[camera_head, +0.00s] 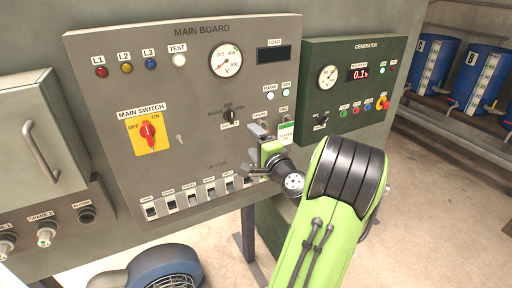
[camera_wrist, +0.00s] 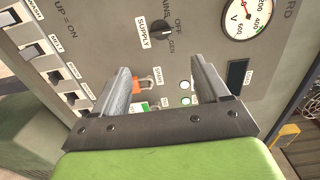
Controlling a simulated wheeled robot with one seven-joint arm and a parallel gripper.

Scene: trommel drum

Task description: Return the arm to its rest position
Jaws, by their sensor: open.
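My gripper (camera_wrist: 160,85) is open in the wrist view, its two grey fingers apart with nothing held between them. Past the fingers are the main board's supply selector (camera_wrist: 163,30) and a small orange padlock-like item (camera_wrist: 146,83). In the head view my green arm reaches up from the bottom right, and my gripper (camera_head: 256,165) is in front of the lower right of the main board (camera_head: 190,90). I cannot tell whether it touches the board.
The generator panel (camera_head: 345,48) is to the right of the main board. A grey cabinet with a handle (camera_head: 42,150) is at the left. A blue motor-like machine (camera_head: 165,272) is below. Blue barrels (camera_head: 432,62) stand at the far right. Open floor (camera_head: 440,200) lies at the right.

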